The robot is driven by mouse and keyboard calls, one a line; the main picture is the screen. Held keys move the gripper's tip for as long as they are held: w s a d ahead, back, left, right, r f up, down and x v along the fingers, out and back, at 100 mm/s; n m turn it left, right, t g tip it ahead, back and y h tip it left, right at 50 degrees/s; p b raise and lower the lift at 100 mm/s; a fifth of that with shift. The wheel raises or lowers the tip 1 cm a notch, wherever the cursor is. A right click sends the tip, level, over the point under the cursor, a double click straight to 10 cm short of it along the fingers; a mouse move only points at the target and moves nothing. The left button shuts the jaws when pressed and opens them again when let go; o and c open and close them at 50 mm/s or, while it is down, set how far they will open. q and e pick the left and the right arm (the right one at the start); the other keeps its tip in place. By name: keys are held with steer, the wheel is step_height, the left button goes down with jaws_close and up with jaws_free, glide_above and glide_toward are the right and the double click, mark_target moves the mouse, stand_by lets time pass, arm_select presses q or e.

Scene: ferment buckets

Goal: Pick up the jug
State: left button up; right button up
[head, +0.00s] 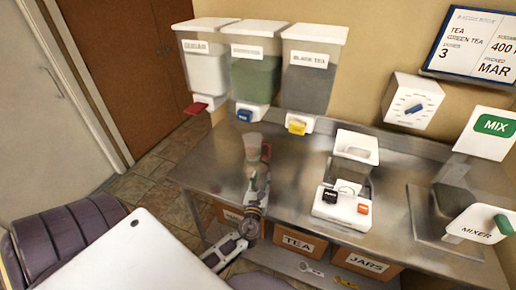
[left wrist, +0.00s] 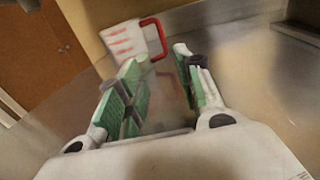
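The jug (head: 252,146) is a small clear container with a red handle on its right side. It stands on the steel counter below the dispensers. In the left wrist view the jug (left wrist: 123,40) shows ahead of the fingers, pale with red marks, its red handle to the right. My left gripper (head: 260,178) is just in front of the jug, on the near side. In the left wrist view the green-padded fingers of my left gripper (left wrist: 158,66) are apart, with nothing clearly held between them. My right gripper is not in view.
White, green and dark-filled dispensers (head: 256,78) hang on the wall behind the jug. A scale-like device (head: 341,208) and a mixer (head: 480,224) stand to the right on the steel counter (head: 290,160). Boxes labelled TEA (head: 299,243) and JARS (head: 366,263) sit below.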

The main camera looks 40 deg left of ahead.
mark_target(269, 152)
arm_select(q)
steer(key=shift+w, duration=0.55)
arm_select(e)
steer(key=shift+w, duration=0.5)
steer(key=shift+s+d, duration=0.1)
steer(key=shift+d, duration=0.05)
arm_select(q)
steer(key=shift+x, duration=1.15)
steer(key=shift+p+x, duration=0.55)
steer(key=shift+x, duration=2.55)
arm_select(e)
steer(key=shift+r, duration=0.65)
arm_select(q)
steer(key=shift+w, duration=0.1)
steer(key=shift+w+a+r+p, duration=0.25)
steer(key=shift+w+r+p, duration=0.15)
steer(key=shift+w, duration=0.25)
steer(key=shift+w+a+r+p, duration=0.25)
steer(key=shift+w+p, duration=0.1)
steer(key=shift+w, duration=0.35)
steer(key=shift+x, duration=1.05)
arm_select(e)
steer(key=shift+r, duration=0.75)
